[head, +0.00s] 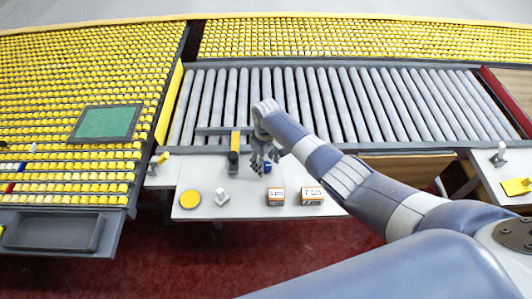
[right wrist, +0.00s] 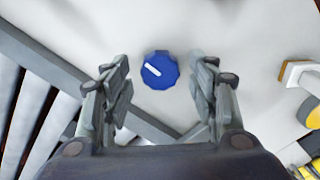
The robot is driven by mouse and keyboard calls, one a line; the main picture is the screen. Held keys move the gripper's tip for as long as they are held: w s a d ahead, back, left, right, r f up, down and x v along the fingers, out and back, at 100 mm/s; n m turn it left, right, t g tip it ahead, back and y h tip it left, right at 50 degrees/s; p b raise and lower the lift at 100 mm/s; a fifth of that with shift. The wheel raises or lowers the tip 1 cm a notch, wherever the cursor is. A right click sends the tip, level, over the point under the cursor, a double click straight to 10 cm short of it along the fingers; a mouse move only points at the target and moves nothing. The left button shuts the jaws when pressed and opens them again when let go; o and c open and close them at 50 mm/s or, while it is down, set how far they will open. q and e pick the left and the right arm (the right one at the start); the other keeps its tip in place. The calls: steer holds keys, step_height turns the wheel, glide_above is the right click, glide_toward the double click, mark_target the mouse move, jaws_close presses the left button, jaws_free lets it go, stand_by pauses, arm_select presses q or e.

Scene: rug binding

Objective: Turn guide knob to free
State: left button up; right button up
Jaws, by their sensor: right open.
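The guide knob (right wrist: 160,70) is blue with a lobed rim and a white pointer line. In the right wrist view it sits on a pale surface, and its pointer runs toward the upper left. In the head view the knob (head: 267,168) is a small blue spot beside my gripper. My right gripper (right wrist: 160,95) is open, with one finger on each side below the knob in the wrist view and nothing between them. In the head view the right gripper (head: 262,163) hangs over the white table, partly hiding the area near the knob. My left gripper is not in view.
Grey rollers (head: 330,105) run behind the white table (head: 235,205). A yellow and dark block (head: 235,150) stands left of my gripper. A yellow disc (head: 190,199), a white piece (head: 222,198) and two labelled boxes (head: 276,197) (head: 312,197) lie in front.

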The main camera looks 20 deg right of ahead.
mark_target(266, 166)
step_height(266, 166, up, 12)
steer(key=shift+f, duration=0.25)
stand_by(0.6)
